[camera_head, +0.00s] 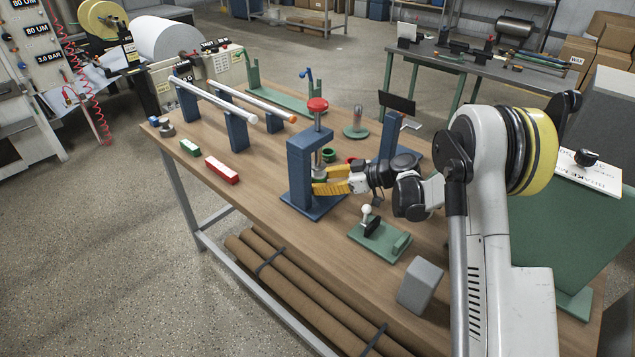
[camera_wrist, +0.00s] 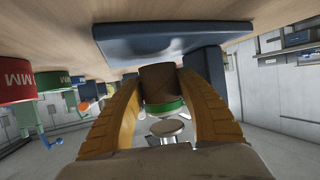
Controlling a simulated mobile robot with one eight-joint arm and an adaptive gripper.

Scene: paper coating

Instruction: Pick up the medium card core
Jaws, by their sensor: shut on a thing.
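My gripper (camera_head: 333,186) has its yellow fingers inside the blue press (camera_head: 299,170) on the wooden table. In the wrist view, my gripper (camera_wrist: 163,105) is shut on a brown card core (camera_wrist: 160,77) with a green band (camera_wrist: 165,107) at one end. No size mark on the core is readable. The press's blue base plate (camera_wrist: 150,42) is close by the core's brown end, and the silver press disc (camera_wrist: 166,128) faces its green end. I cannot tell whether the core touches the plate.
A red-knobbed screw (camera_head: 317,105) tops the press. A green fixture (camera_head: 380,240) and a grey block (camera_head: 420,284) stand nearer the front. Red (camera_head: 222,170) and green (camera_head: 190,147) blocks lie to the left. White rods (camera_head: 240,104) rest on blue stands behind.

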